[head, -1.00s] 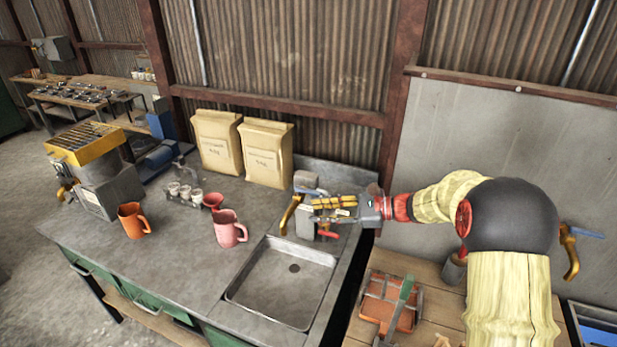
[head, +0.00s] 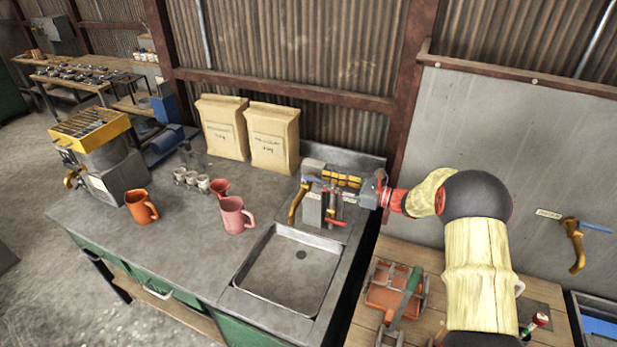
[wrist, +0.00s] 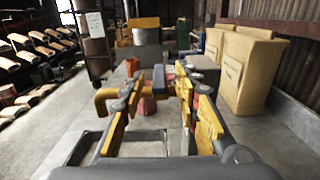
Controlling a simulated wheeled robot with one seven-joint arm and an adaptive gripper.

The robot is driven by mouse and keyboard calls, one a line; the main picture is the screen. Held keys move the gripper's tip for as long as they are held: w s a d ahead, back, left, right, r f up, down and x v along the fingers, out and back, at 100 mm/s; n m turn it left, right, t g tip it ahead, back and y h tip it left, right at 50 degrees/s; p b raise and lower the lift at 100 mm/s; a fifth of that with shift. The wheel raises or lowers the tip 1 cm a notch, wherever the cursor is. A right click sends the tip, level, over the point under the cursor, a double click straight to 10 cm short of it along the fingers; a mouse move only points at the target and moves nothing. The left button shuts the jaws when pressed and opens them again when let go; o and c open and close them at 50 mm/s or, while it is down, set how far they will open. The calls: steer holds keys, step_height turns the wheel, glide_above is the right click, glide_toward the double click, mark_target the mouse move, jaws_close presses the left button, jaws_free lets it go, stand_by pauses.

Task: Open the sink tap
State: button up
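The sink tap is a grey block (head: 312,208) at the back right corner of the sink (head: 250,262), with a curved yellow-brown spout (head: 295,205). A short blue lever (head: 311,179) shows at its top and a red lever (head: 336,222) low on its right. My gripper (head: 326,186) reaches in from the right at the tap's top, partly hiding it. In the wrist view my gripper's two yellow-and-grey fingers (wrist: 166,90) stand apart. The spout (wrist: 104,98) shows just beyond the left finger. I cannot tell whether a finger touches a lever.
A pink mug (head: 234,217) and an orange mug (head: 140,206) stand left of the sink. Two paper bags (head: 272,137) stand by the wall behind the tap. A wooden bench (head: 425,262) with a rust-red tool (head: 387,288) lies right of the sink.

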mark_target(308, 177)
steer(key=x, duration=0.6)
steer(key=shift+a, duration=0.1)
steer(key=shift+c, duration=1.2)
jaws_close()
